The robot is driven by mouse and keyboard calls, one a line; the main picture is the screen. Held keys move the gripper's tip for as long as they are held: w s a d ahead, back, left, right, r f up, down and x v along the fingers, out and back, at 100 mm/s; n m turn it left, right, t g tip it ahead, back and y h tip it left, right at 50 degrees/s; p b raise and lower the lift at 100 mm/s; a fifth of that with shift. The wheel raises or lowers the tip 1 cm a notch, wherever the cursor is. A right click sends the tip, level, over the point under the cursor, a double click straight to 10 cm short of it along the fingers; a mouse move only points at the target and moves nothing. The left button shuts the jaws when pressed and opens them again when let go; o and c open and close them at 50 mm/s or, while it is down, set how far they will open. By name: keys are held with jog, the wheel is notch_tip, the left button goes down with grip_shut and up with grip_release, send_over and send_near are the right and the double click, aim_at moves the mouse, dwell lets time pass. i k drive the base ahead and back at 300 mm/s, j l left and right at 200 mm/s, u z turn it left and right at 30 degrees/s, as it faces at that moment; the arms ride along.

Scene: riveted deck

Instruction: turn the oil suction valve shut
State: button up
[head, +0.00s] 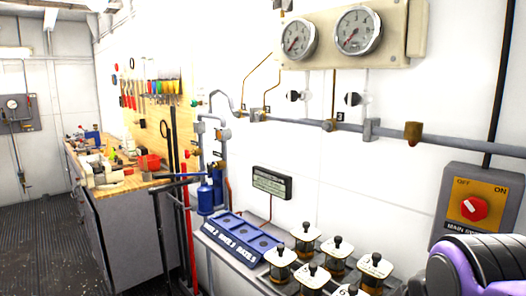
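No label that I can read names the oil suction valve, so I cannot tell which fitting it is. A purple and black part of my arm shows at the lower right. My gripper is not in view.
Two round gauges (359,31) hang above the pipe (395,131). A main switch box (458,172) with a red knob is at right. A blue labelled tray (242,240) lies beside the jars. A cluttered workbench (125,187) stands at left; dark floor (35,245) there is clear.

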aim_at(186, 153)
jog(key=i+j+z, duration=0.15)
jog(key=j, duration=0.4)
jog(key=i+j+z, duration=0.15)
jog(key=j, duration=0.4)
jog(key=i+j+z, duration=0.15)
jog(key=j, duration=0.4)
jog(key=i+j, duration=0.1)
jog(key=j, duration=0.75)
jog(key=i+j+z, duration=0.1)
jog(key=j, duration=0.75)
jog(key=i+j, duration=0.1)
jog(key=j, duration=0.75)
